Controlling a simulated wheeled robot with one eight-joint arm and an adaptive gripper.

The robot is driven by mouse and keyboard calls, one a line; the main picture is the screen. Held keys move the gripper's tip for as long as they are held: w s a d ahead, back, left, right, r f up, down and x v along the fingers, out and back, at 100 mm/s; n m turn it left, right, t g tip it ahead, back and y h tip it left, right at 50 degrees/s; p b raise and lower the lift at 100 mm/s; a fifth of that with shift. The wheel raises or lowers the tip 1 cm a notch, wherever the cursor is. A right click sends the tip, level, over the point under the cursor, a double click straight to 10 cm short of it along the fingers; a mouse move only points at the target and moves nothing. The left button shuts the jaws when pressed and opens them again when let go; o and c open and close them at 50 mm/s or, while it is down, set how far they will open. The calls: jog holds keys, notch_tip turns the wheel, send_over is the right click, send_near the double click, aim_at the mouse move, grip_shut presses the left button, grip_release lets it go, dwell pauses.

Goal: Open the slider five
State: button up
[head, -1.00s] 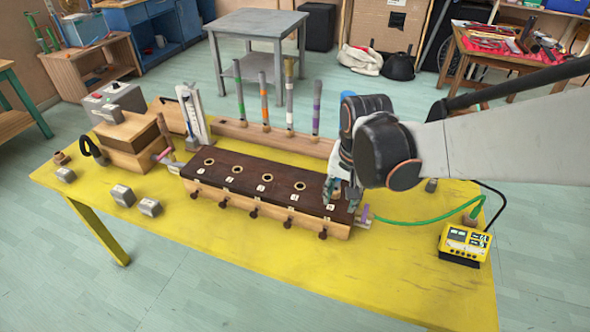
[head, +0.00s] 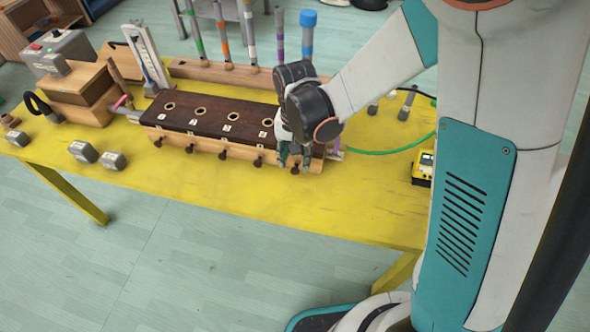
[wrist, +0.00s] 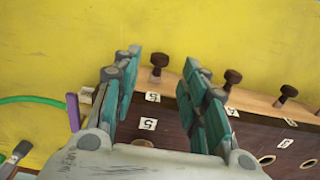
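The long box has a dark brown top (head: 215,116) with round holes, a pale wooden front and a row of dark knobs. The slider five knob (wrist: 160,59) stands out from the front beside "5" labels (wrist: 153,97) in the wrist view. My gripper (wrist: 162,66) is open, its teal fingers on either side of that knob, with visible gaps to both. In the head view my gripper (head: 294,158) is at the box's right front end, by the knob for slider five (head: 295,170), partly hiding that end.
Other slider knobs (wrist: 232,77) line the front to the right in the wrist view. A green cable (head: 385,151) and a yellow device (head: 422,168) lie right of the box. Metal blocks (head: 83,151) sit at left. The yellow table (head: 240,195) is bare before the box.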

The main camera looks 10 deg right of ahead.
aim_at(295, 169)
jog(key=shift+f+b, duration=0.7)
jog(key=shift+f, duration=1.55)
grip_shut()
